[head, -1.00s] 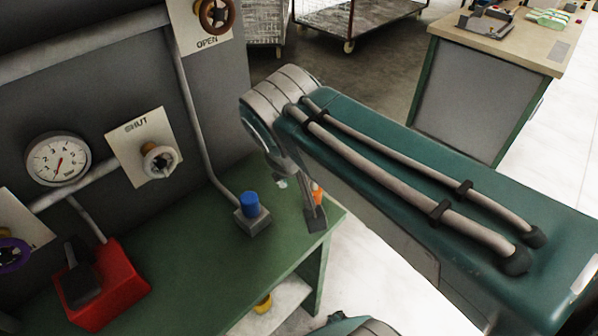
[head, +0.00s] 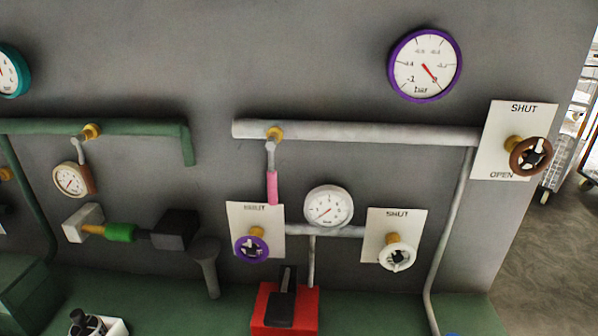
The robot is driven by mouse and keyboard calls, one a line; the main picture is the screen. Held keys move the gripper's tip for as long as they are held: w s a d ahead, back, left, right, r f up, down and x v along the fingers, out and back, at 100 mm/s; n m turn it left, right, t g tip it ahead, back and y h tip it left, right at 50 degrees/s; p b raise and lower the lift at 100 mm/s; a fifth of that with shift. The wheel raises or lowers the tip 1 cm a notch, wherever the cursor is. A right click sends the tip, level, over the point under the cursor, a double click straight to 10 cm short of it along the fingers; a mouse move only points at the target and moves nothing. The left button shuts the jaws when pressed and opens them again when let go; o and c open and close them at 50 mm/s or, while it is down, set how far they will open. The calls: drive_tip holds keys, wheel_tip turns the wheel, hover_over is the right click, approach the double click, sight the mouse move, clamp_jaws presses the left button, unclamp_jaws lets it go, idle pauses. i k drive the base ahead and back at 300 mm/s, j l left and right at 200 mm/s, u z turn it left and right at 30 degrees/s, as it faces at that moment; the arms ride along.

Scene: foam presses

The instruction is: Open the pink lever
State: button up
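The pink lever (head: 272,187) is on the dark grey wall panel, near the middle of the head view. Its pink grip hangs straight down from a grey stem under a yellow fitting (head: 274,133) on the thick white pipe (head: 350,131). It hangs just above a white plate with a purple handwheel (head: 252,246). Nothing covers the lever. My gripper and arm are not in this view.
A white gauge (head: 328,207) and a white handwheel (head: 397,256) are right of the lever. A brown handwheel (head: 530,155) is farther right. Below stands a red box with a black switch (head: 284,300). A black block (head: 174,229) and green grip (head: 120,232) are at left.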

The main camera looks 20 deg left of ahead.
sight(272, 191)
drive_tip(key=k+l+u, duration=0.1)
drive_tip(key=u, duration=0.65)
drive_tip(key=i+u, duration=0.1)
drive_tip(key=u, duration=0.65)
